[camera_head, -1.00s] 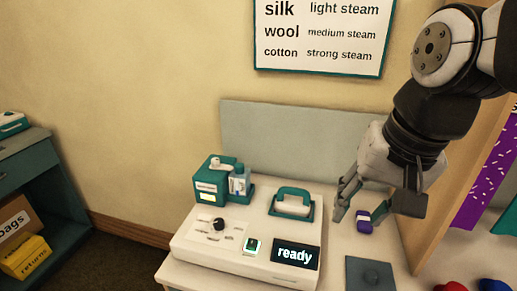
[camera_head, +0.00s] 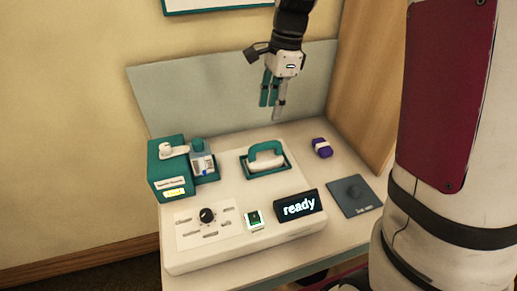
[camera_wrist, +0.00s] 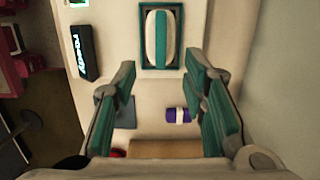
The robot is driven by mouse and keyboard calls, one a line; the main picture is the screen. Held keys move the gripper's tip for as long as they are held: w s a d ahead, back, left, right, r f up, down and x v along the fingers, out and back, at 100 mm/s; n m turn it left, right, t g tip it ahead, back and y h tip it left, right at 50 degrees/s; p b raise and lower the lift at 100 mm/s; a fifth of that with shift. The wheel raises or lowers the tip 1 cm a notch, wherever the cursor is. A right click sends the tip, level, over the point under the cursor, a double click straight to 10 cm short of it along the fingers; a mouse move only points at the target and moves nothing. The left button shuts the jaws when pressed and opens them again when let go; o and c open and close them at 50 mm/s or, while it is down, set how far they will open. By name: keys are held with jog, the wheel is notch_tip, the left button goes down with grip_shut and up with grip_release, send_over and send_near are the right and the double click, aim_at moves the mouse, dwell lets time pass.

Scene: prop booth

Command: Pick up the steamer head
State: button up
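The steamer head (camera_head: 264,157), white with a teal handle or band, sits in a teal-rimmed holder (camera_head: 283,169) on the pale console. In the wrist view the steamer head (camera_wrist: 163,38) is at the top centre, past the fingertips. My gripper (camera_head: 273,102) hangs in the air above the back of the console, pointing down, clear of the steamer head. The wrist view shows my gripper (camera_wrist: 165,95) with its teal-padded fingers wide apart and nothing held between them.
A purple roll with a white band (camera_head: 322,147) lies right of the holder; a dark pad (camera_head: 355,195) lies in front of it. A teal box (camera_head: 170,168) and a small bottle (camera_head: 203,160) stand left. The console carries a knob (camera_head: 207,215) and a "ready" display (camera_head: 298,206).

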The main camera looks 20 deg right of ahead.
aim_at(266, 143)
jog(key=f, duration=0.5)
jog(key=a+f, duration=0.1)
jog(key=f, duration=0.2)
jog(key=shift+f, duration=0.1)
jog(key=shift+w+a+f, duration=0.1)
jog(key=shift+a+f, duration=0.05)
jog(key=shift+f, duration=1.15)
jog(key=shift+a+f, duration=0.1)
jog(key=shift+f, duration=1.2)
grip_shut()
